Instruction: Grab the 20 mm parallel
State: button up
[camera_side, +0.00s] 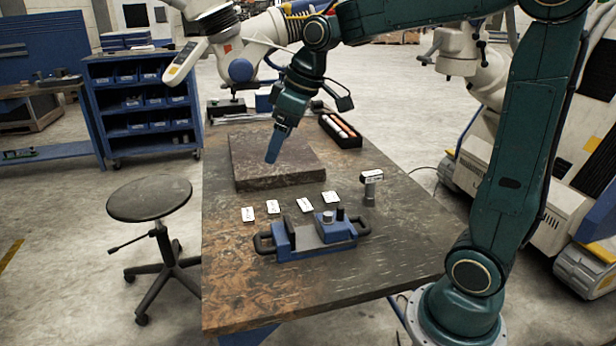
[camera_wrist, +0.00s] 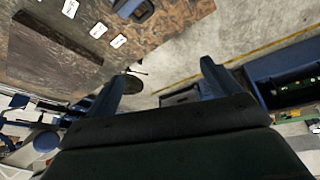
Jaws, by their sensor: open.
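My gripper (camera_side: 274,150) points down over the dark stone plate, apart from the labelled pieces near the front. In the wrist view its two blue fingers stand wide apart with nothing between them (camera_wrist: 160,74). A row of small white labelled pieces lies on the table: a far-left one (camera_side: 248,214), a second (camera_side: 273,207), a third (camera_side: 305,204) and a right one (camera_side: 331,198). Some white labels also show at the wrist view's upper left (camera_wrist: 98,30). Their print is too small to read, so I cannot tell which is the 20 mm parallel.
A blue vise-like fixture (camera_side: 308,240) with dark handles stands in front of the labels. A short grey post (camera_side: 370,193) with a labelled top stands to the right. The stone plate (camera_side: 280,172) lies behind the row. The table's front is clear. A stool (camera_side: 150,199) stands left.

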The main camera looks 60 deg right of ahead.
jog(key=w+d+f+n, duration=0.2)
jog(key=w+d+f, duration=0.55)
jog(key=w, duration=0.45)
jog(key=n+g+y, duration=0.1)
jog(key=n+y, duration=0.1)
jog(key=n, duration=0.1)
send_near(248, 214)
jog(key=shift+x, duration=1.15)
jog(key=shift+a+f, duration=0.2)
jog(key=shift+f, duration=0.25)
jog(key=shift+f, duration=0.1)
jog(key=shift+x, duration=2.5)
jog(key=shift+w+d, duration=0.1)
jog(key=shift+w, duration=0.1)
jog(key=c, duration=1.3)
